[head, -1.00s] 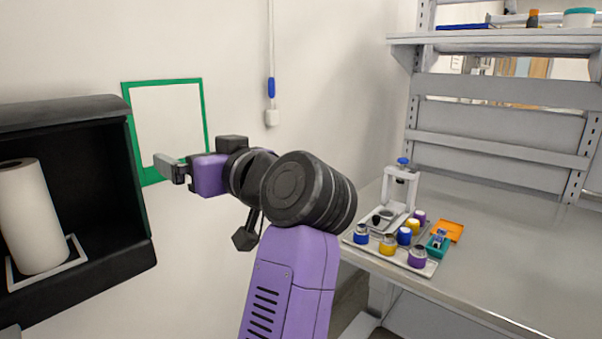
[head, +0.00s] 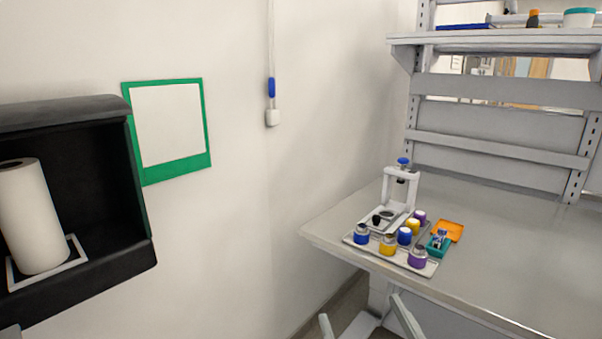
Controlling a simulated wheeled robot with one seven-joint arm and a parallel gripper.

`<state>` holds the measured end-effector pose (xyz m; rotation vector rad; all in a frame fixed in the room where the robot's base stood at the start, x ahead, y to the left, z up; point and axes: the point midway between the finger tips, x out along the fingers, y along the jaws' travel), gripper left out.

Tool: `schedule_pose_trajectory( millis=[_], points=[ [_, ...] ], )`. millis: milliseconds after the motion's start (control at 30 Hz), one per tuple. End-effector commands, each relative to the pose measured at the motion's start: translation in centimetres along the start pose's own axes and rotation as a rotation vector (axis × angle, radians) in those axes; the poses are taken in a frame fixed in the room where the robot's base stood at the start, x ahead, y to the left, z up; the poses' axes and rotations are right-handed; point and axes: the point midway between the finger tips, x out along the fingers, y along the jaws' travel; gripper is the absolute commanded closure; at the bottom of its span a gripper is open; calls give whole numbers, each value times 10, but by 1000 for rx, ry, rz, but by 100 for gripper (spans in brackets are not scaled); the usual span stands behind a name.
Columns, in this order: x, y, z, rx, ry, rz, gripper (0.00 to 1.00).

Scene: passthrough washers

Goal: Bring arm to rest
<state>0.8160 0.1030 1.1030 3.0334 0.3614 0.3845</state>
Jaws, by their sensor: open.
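My gripper and my arm are out of the head view. No part of the purple arm shows in front of the wall or the bench. Where the gripper is now, and whether it touches anything, cannot be seen.
A grey bench (head: 500,250) stands at the right, with a tray (head: 352,241) of several small coloured jars and a white press (head: 404,190). An orange and teal box (head: 447,232) lies beside them. A black cabinet (head: 140,262) with a white roll (head: 34,220) is at the left. The space between is clear.

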Motion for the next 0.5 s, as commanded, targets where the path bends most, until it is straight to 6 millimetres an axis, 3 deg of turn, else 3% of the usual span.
schedule_pose_trajectory(
  millis=[33, 200, 500],
  points=[
    [-21, 5, 8, -8, -9, 4, 2],
    [-86, 14, 22, -15, -22, 12, 2],
    [-197, 19, 33, 4, -101, 42, 2]
  ],
)
